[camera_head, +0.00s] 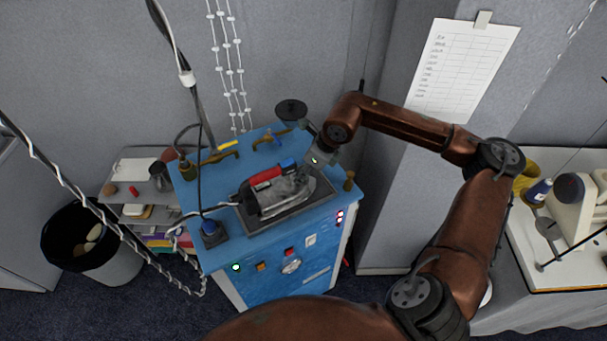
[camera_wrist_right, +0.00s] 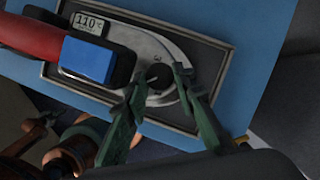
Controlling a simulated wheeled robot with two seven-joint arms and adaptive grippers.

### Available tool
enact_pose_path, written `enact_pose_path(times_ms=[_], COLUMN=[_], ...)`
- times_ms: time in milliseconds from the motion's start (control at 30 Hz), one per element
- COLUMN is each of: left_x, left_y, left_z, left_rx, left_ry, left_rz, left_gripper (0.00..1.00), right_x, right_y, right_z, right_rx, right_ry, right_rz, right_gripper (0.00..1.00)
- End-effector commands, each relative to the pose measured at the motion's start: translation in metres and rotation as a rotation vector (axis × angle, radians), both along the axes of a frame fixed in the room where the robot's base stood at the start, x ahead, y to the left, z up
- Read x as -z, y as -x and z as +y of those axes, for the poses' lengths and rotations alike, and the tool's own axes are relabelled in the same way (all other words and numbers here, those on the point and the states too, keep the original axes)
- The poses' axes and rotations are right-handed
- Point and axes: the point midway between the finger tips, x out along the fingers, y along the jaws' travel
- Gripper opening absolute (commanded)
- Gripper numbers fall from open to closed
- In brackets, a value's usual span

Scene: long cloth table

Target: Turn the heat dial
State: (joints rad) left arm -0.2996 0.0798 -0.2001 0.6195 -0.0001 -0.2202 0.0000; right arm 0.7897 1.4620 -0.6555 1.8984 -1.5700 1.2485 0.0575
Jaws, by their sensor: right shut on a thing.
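The iron (camera_head: 282,194) has a grey body, a red handle and a blue end piece (camera_wrist_right: 87,61). It lies on a dark framed rest on the blue cabinet top. The heat dial (camera_wrist_right: 158,76) is a small dark round knob with a light mark on the iron's grey body. A small display (camera_wrist_right: 89,22) near it reads 110 °C. My right gripper (camera_wrist_right: 160,73) is shut on the dial, with one green-grey finger on each side. In the head view the right gripper (camera_head: 310,167) reaches down at the iron's right end. My left gripper is not in view.
The blue cabinet (camera_head: 228,187) carries brass fittings, a cable and a dark block at its left. Lamps and a gauge (camera_head: 291,266) sit on its front. A waste bin (camera_head: 92,246) stands left, a sewing machine (camera_head: 583,200) far right.

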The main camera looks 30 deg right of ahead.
Motion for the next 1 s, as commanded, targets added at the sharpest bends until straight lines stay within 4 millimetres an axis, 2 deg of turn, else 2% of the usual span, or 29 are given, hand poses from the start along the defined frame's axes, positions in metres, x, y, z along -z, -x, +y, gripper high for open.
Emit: enact_pose_path(times_ms=[467,500,767,1000], left_x=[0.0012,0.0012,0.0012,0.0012], left_y=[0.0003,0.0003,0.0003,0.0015], left_z=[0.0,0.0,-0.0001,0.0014], left_rx=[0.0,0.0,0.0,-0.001], left_ry=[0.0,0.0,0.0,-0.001], left_rz=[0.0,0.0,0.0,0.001], left_gripper=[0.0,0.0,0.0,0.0], right_x=[-0.0005,-0.0004,-0.0003,-0.0005], right_y=[0.0001,0.0,0.0,0.0002], right_z=[0.0001,0.0,0.0,-0.0001], right_rx=[0.016,0.016,0.015,0.015], right_ry=[0.0,0.0,0.0,0.0], right_rz=[0.0,0.0,0.0,0.0], right_gripper=[0.0,0.25,0.42,0.42])
